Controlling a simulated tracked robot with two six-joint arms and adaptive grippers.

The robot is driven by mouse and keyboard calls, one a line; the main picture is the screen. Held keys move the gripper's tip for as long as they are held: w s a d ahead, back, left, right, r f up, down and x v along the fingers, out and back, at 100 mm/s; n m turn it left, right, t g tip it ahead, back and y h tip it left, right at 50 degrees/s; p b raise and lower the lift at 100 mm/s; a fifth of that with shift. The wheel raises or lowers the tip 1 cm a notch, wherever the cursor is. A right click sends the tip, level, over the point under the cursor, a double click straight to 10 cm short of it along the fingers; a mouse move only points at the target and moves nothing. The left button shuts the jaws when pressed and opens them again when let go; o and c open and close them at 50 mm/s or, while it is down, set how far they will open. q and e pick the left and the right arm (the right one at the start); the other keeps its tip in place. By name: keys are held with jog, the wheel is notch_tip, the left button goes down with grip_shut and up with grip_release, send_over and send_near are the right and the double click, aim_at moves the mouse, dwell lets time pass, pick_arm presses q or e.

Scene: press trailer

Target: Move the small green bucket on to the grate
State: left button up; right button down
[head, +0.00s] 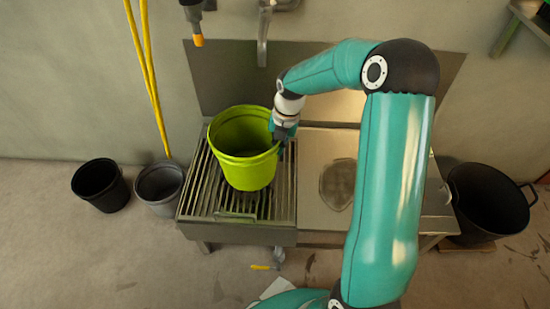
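The small green bucket (249,172) is upright over the metal grate (197,197) on the left part of the steel sink unit. Its base appears to rest on the bars, though a small gap cannot be ruled out. My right gripper (282,138) is at the bucket's right rim, with its fingers pointing down beside the wall. The fingertips are small and partly hidden, so I cannot tell whether they are closed on the rim. My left gripper is not in view.
A steel worktop (318,185) lies right of the grate. A tap (263,38) hangs above the back edge. A large black tub (489,205) stands at right. A yellow hose (148,80) hangs at left.

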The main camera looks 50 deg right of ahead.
notch_tip(320, 180, down, 4)
jog(key=shift+f+b, duration=0.15)
jog(key=shift+b, duration=0.55)
jog(key=c, duration=1.8)
grip_release()
jog(key=shift+f, duration=0.1)
jog(key=o, duration=0.5)
